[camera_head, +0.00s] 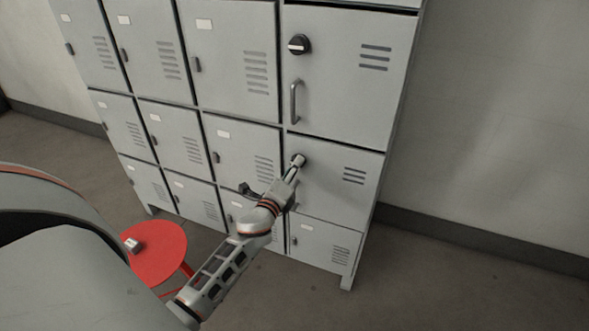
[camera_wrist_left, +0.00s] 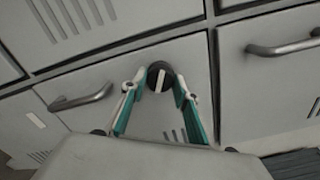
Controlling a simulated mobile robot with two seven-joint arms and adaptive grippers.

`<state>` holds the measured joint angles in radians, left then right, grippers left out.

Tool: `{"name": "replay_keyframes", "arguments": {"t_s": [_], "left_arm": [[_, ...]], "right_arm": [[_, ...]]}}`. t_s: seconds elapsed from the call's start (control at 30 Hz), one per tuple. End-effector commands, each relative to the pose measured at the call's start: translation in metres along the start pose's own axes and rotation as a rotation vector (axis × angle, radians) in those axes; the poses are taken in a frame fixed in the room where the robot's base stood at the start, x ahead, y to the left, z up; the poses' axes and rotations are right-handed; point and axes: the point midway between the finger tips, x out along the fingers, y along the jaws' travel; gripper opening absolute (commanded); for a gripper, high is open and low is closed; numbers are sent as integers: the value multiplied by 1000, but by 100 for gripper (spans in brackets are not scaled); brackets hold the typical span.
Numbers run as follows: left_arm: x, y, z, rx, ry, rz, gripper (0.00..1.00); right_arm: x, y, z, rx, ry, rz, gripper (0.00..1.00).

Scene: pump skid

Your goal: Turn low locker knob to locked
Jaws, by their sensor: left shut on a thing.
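The low locker knob (camera_head: 299,159) is a small dark round knob on the grey low locker door (camera_head: 335,185), partly hidden by my left gripper (camera_head: 296,170) in the head view. In the left wrist view the knob (camera_wrist_left: 153,72) is dark with a pale bar across its face, tilted in that picture. My left gripper (camera_wrist_left: 159,84) has its two teal-and-grey fingers on either side of the knob, shut on it. My right gripper is in neither view.
Above is another locker door with a dark knob (camera_head: 299,45) and a bar handle (camera_head: 295,101). Smaller lockers (camera_head: 172,80) fill the left side. A red round stool (camera_head: 165,245) with a small object on it stands at lower left. The floor (camera_head: 440,285) to the right is clear.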

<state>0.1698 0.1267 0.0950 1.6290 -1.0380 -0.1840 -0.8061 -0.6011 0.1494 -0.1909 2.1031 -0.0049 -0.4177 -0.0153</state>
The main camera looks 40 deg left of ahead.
Motion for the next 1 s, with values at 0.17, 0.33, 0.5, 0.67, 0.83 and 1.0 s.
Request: {"name": "replay_keyframes", "arguments": {"t_s": [0.17, 0.33, 0.5, 0.67, 0.83, 1.0], "left_arm": [[0, 0, 0, -162, -1, 1, 8], [0, -1, 0, -296, -1, 0, 8], [0, -1, 0, -396, 0, 0, 8], [0, 0, 0, -458, 0, 0, 8], [0, 0, 0, -495, 0, 1, 8], [0, 0, 0, -507, 1, 0, 9]], "right_arm": [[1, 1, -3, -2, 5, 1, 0], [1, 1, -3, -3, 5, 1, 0], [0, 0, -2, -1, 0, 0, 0], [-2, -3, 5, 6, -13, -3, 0], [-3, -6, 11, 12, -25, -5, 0], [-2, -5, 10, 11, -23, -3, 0]]}}
